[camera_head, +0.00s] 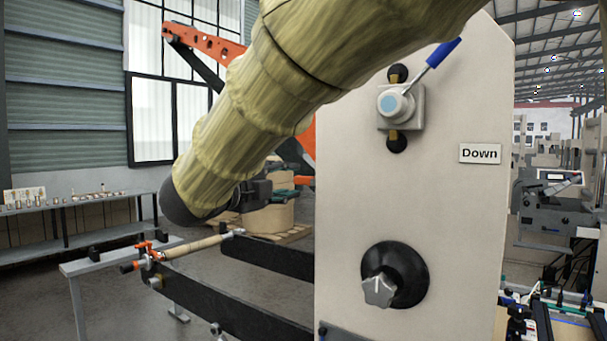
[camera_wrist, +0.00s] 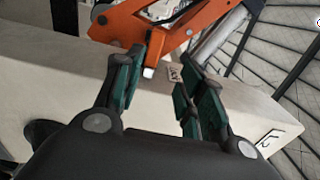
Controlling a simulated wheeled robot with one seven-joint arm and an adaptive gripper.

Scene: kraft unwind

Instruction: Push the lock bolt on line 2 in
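In the wrist view my gripper (camera_wrist: 163,66) is open, its green-padded fingers apart with nothing held between them. Beyond the fingertips is an orange arm or bracket (camera_wrist: 125,25) on a pale beam. A small white-tipped piece (camera_wrist: 148,72) shows beside the left fingertip; I cannot tell if it is the lock bolt. In the head view my gripper (camera_head: 255,196) is mostly hidden by my arm, near the left edge of the pale machine panel (camera_head: 450,230).
The panel carries a blue-handled lever (camera_head: 438,56), a "Down" label (camera_head: 480,153) and a black-and-grey knob (camera_head: 385,280). Dark rails (camera_head: 205,295) with an orange-ended shaft (camera_head: 190,247) lie at lower left. A bench (camera_head: 70,205) stands behind them.

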